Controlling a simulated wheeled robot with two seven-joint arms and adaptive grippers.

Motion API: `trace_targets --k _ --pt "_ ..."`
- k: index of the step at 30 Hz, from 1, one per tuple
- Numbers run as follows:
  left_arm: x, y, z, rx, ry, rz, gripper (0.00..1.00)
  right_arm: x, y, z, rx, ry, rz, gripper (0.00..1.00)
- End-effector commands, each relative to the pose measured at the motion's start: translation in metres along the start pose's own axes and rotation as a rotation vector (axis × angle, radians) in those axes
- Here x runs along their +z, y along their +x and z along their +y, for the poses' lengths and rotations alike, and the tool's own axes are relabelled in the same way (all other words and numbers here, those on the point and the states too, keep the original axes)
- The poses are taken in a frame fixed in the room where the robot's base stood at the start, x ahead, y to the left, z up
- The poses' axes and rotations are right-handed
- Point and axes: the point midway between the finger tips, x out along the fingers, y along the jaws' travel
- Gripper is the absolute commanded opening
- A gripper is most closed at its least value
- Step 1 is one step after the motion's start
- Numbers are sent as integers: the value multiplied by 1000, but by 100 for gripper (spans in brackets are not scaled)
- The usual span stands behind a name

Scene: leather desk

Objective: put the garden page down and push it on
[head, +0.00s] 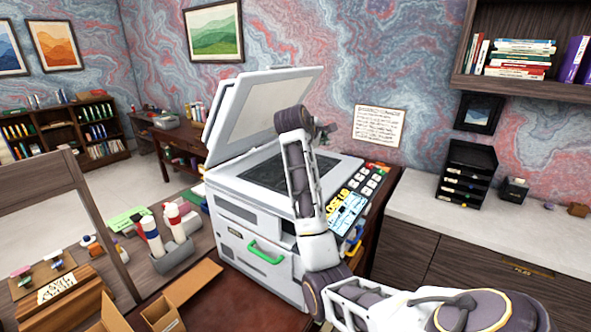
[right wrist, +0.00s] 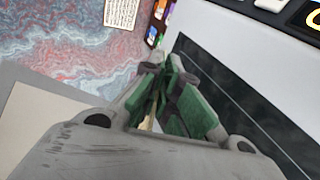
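The large white copier (head: 255,220) stands in the middle of the head view with its lid (head: 270,105) raised. Its dark glass (head: 268,174) is partly hidden by my right arm and looks bare where it shows. My right gripper (head: 322,130) is above the glass, beside the open lid. In the right wrist view the green-padded fingers (right wrist: 165,92) are close together. A small pale sliver shows between them; I cannot tell if it is held. The glass (right wrist: 235,95) also shows there. I cannot make out a garden page in either view. My left gripper is not in view.
The copier's button panel (head: 362,190) lies right of the glass. A black letter tray (head: 466,172) stands on the right counter (head: 420,200), which has free room.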

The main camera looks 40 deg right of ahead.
Motion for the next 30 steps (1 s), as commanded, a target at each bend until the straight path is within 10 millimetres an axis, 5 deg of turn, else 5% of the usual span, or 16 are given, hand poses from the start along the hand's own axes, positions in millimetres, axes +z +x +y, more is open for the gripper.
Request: trace_targets --k 15,30 --pt "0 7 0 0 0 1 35 0 22 -41 1 -2 0 0" --pt "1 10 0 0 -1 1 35 0 28 -51 1 0 0 0"
